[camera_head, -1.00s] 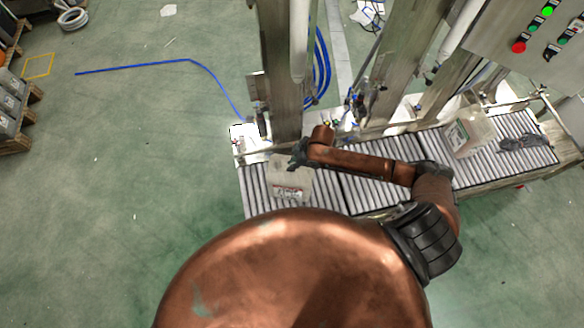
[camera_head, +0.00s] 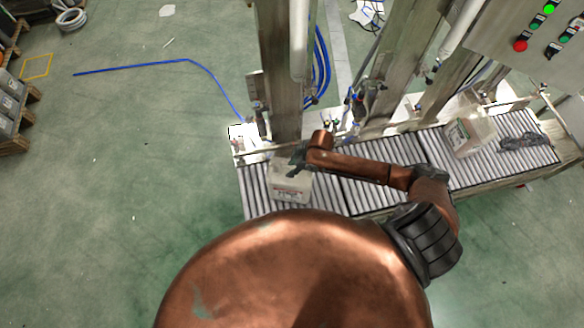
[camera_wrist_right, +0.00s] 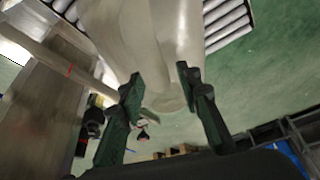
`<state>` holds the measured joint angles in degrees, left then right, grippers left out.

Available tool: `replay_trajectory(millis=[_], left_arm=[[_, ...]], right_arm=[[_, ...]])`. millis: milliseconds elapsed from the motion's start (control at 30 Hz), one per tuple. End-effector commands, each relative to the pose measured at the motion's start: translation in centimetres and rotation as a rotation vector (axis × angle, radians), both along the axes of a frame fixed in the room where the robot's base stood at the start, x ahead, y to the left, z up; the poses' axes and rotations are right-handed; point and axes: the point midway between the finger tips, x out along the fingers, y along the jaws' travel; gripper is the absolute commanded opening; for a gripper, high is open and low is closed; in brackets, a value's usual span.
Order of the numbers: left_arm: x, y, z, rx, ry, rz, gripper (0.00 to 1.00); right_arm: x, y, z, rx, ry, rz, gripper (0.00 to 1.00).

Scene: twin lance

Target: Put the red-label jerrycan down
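The red-label jerrycan (camera_head: 291,185) is a pale, boxy can standing on the near left part of the roller conveyor, its label facing me. My right gripper (camera_head: 297,155) is at its top; the arm link partly covers that spot. In the right wrist view the dark fingers (camera_wrist_right: 159,72) stand apart on either side of the pale top of the jerrycan (camera_wrist_right: 165,30). I see no clear grip there, though contact with one finger cannot be ruled out. My left gripper is not in view.
A second pale jerrycan (camera_head: 470,135) stands farther right on the conveyor (camera_head: 370,197), near a dark object (camera_head: 522,142). Metal posts (camera_head: 281,70) rise behind the rollers. A control panel (camera_head: 535,35) is at top right. Rollers between the cans are partly under my arm.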

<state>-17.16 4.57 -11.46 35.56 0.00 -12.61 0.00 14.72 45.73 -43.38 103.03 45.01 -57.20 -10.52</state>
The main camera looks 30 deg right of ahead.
Motion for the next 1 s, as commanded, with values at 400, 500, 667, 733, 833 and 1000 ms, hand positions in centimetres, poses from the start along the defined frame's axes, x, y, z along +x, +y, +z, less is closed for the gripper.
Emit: replay_trajectory(millis=[400,500,667,733,833,1000], left_arm=[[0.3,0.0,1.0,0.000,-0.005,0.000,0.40],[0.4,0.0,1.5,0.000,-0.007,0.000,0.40],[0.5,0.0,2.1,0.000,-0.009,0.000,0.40],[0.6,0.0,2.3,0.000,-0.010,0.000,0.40],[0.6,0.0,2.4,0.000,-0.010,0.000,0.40],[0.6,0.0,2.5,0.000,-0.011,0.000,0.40]], right_arm=[[-0.8,-1.2,3.8,-0.002,-0.002,0.002,0.32],[-1.3,-1.9,5.8,-0.002,-0.001,0.000,0.32],[-2.1,-2.8,8.7,-0.002,-0.002,0.001,0.32],[-2.3,-3.1,9.6,-0.002,0.000,0.001,0.32],[-2.6,-3.4,10.6,0.000,0.000,0.000,0.32],[-2.8,-3.6,11.3,0.001,0.001,0.000,0.32]])
